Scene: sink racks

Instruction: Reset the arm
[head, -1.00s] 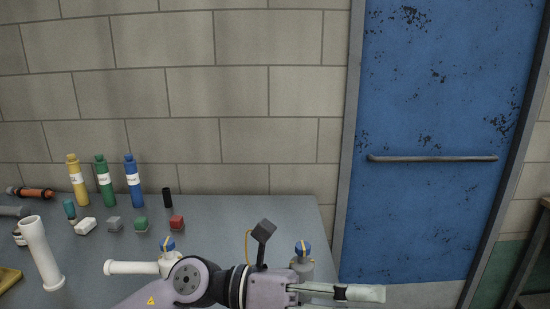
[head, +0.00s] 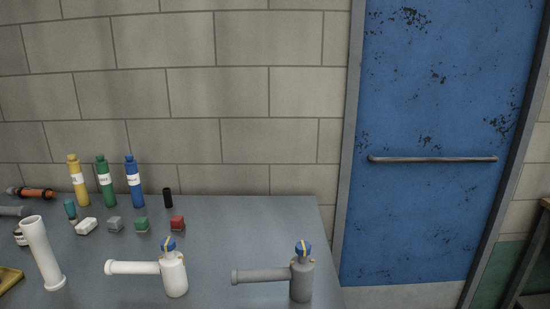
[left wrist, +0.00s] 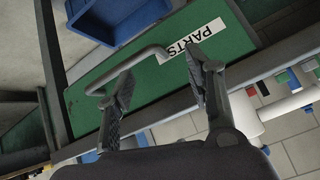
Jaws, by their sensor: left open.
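My left gripper (left wrist: 158,82) shows in the left wrist view with its two fingers spread apart and nothing between them. Beyond the fingers is a green panel (left wrist: 90,108) with a grey bar handle (left wrist: 128,68) and a white label reading PARTS (left wrist: 196,40). I cannot tell how far the fingers are from the handle. Neither arm is in the head view. My right gripper is in no view.
The grey table (head: 230,222) holds a white pipe fitting (head: 174,274), a grey pipe fitting (head: 301,280), a white tube (head: 40,255), several bottles and small blocks. A blue door (head: 435,110) stands right. A blue bin (left wrist: 115,18) shows in the wrist view.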

